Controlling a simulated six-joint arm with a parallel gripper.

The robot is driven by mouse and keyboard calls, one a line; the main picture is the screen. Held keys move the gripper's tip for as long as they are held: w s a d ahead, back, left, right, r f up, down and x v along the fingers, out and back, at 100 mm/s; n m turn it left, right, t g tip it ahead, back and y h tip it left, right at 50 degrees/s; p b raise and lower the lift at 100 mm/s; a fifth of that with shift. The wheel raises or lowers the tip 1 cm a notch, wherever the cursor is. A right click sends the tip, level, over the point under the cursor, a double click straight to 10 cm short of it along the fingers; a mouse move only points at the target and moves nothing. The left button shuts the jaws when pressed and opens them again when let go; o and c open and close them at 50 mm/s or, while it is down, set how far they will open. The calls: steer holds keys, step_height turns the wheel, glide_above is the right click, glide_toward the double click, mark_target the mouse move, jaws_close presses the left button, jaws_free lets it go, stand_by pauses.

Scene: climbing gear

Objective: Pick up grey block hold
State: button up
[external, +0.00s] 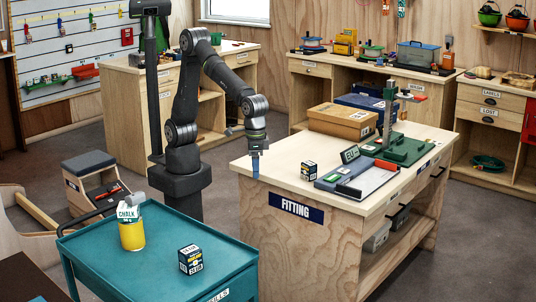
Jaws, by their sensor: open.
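My gripper (256,164) points down at the near left edge of the wooden FITTING bench (285,180) in the external view. Its fingers are small here, and nothing shows held between them. I cannot pick out the grey block hold with certainty. Grey boxy things (377,237) sit on the bench's lower shelf, too small to name.
A small dark box (309,171), a dark sign (350,155), a green stand (404,149) and a cardboard box (342,120) occupy the bench. A teal cart (160,270) at front left carries a yellow chalk can (132,235) and a dark labelled box (191,260). The bench's left part is clear.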

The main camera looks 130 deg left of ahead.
steer(key=s+d+r+m, duration=0.55)
steer(key=d+m, duration=0.35)
steer(key=d, duration=0.3)
steer(key=s+d+r+m+h, duration=0.1)
steer(key=s+d+r+m, duration=0.45)
steer(key=d+m, duration=0.5)
steer(key=s+d+r+m, duration=0.5)
steer(key=s+d+m, duration=0.15)
steer(key=d, duration=0.65)
glide_above(138, 192)
steer(key=shift+m, duration=0.3)
step_height(138, 192, down, 12)
steer(key=shift+s, duration=0.1)
steer(key=shift+s+d+f, duration=0.1)
steer(key=shift+d+f, duration=0.15)
steer(key=shift+f, duration=1.1)
steer(key=shift+d+f, duration=0.2)
steer(key=shift+f, duration=1.1)
steer(key=c, duration=1.2)
steer(key=shift+r, duration=0.15)
